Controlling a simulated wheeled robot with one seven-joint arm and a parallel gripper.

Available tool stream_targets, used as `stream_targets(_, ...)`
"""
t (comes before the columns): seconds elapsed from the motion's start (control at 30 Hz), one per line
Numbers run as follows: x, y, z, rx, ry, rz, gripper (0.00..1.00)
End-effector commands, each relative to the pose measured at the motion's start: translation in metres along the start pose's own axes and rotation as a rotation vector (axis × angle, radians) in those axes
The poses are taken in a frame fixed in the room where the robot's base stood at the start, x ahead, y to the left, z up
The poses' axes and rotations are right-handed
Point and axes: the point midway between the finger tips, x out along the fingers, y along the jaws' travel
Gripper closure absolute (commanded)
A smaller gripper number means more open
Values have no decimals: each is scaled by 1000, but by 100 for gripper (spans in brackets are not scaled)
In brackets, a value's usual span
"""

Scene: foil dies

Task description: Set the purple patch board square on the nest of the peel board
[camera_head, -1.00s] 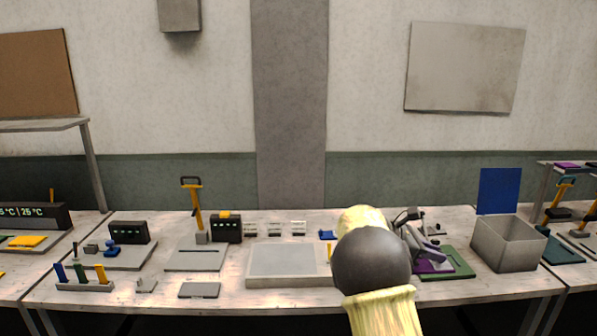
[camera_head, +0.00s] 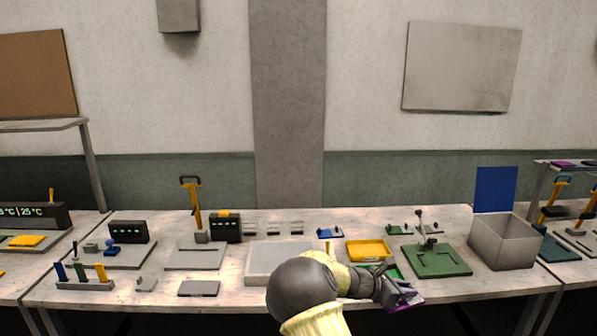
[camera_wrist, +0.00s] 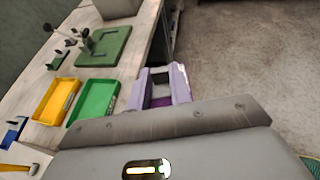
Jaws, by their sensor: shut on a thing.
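The purple patch board (camera_head: 408,301) is held in my gripper (camera_head: 397,292), near the bench's front edge. In the wrist view, the jaws (camera_wrist: 160,88) are close around a small visible part of the purple board (camera_wrist: 162,101); the rest is hidden by the gripper. A green board with an upright post and clamp (camera_head: 437,262), which looks like the peel board, stands on the bench behind and to the right of the gripper. It also shows at the upper left of the wrist view (camera_wrist: 113,45). The purple board is apart from it.
A yellow tray (camera_head: 368,250) and a green tray (camera_wrist: 93,103) lie left of the green board. A grey open bin (camera_head: 503,243) stands to its right. A pale flat plate (camera_head: 280,258) lies further left. The floor in front of the bench looks clear.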

Motion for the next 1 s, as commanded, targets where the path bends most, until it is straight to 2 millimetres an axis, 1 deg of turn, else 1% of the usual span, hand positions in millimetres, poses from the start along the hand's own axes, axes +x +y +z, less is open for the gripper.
stream_targets(0.03,-2,3,-18,-24,-6,30,100)
stream_targets(0.1,-2,6,-35,-37,-6,66,100)
stream_targets(0.2,-2,8,-56,-53,-7,108,100)
stream_targets(0.37,0,9,-83,-74,-7,163,100)
stream_targets(0.67,-3,10,-132,-117,-7,268,100)
stream_targets(1.0,-11,8,-194,-177,-4,421,100)
